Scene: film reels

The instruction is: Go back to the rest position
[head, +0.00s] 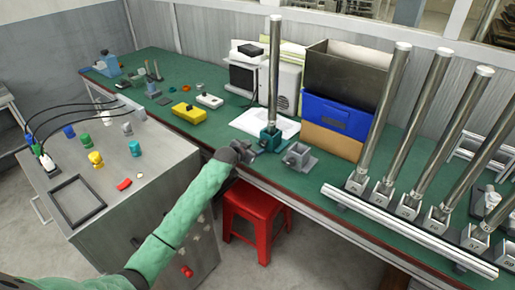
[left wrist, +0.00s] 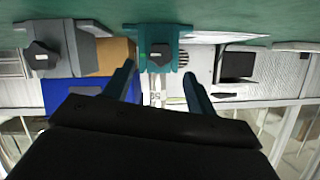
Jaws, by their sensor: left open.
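My left gripper (head: 245,150) is at the front edge of the green bench, in front of the teal holder (head: 270,140). In the left wrist view its two teal fingers (left wrist: 160,85) are spread, with nothing gripped between them. The teal holder also shows in that view (left wrist: 158,45), just beyond the fingertips, apart from them as far as I can tell. A tall metal pole (head: 275,75) stands upright in the teal holder. My right gripper is not in view.
An empty grey holder (head: 299,158) sits right of the teal one. Several poles stand in grey holders behind a metal rail (head: 410,232) at right. Boxes, including a blue one (head: 335,112), stand behind. A red stool (head: 254,212) is below; a grey cabinet (head: 110,195) is left.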

